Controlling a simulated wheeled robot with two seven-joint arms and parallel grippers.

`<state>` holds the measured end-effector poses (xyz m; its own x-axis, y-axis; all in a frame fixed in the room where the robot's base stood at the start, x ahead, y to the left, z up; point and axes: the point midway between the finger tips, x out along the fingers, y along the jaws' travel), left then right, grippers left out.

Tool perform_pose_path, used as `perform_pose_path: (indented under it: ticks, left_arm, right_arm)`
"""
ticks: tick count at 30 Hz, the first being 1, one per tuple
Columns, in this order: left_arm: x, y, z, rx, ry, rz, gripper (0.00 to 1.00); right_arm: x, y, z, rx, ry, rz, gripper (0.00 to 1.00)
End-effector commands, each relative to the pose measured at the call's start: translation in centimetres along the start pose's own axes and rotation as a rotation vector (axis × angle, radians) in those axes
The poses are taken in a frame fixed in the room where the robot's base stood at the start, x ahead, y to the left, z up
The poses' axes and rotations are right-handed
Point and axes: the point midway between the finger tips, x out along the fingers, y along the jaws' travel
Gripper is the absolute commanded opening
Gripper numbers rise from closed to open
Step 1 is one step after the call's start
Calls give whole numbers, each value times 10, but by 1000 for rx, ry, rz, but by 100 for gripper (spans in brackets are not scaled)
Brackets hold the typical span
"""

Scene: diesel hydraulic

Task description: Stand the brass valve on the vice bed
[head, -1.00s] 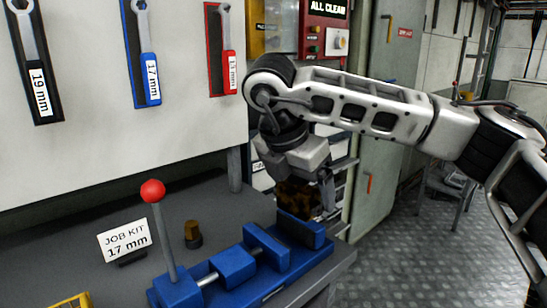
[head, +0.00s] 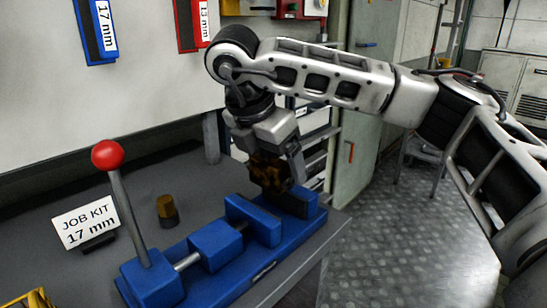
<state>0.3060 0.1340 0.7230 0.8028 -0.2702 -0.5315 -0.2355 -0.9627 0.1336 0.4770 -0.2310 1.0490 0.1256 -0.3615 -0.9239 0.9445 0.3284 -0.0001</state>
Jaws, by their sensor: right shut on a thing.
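My right gripper (head: 270,178) is shut on a dark brown, brass-coloured thing, which looks like the brass valve (head: 264,172). Its lower part is partly hidden behind the blue vice jaws, so I cannot tell whether it touches the bed. The blue vice (head: 212,243) lies on the bench, with a tall jaw (head: 252,219) in the middle and an end block (head: 299,203) at the right. The held thing shows above and behind the gap between these two. My left gripper is not in view.
A red-knobbed lever (head: 108,156) rises from the vice's left end. A small brass-topped cylinder (head: 167,209) and a "JOB KIT 17 mm" card (head: 85,222) stand on the grey bench (head: 40,262) behind the vice. A yellow container (head: 28,299) shows at lower left.

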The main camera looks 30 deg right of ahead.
Motion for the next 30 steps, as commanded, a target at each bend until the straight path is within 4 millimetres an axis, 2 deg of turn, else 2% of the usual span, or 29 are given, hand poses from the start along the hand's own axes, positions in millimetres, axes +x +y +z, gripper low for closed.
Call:
perform_pose_path:
  ticks: [1,9,15,22,30]
  left_arm:
    - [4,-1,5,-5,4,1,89]
    - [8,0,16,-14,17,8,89]
    - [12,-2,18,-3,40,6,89]
    - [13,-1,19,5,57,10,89]
    - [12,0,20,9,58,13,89]
  right_arm:
    - [8,0,-3,1,0,2,44]
    - [32,0,-13,0,0,2,44]
    - [48,0,-20,0,0,2,44]
    - [60,0,-25,0,0,3,44]
    - [62,0,-26,0,0,3,44]
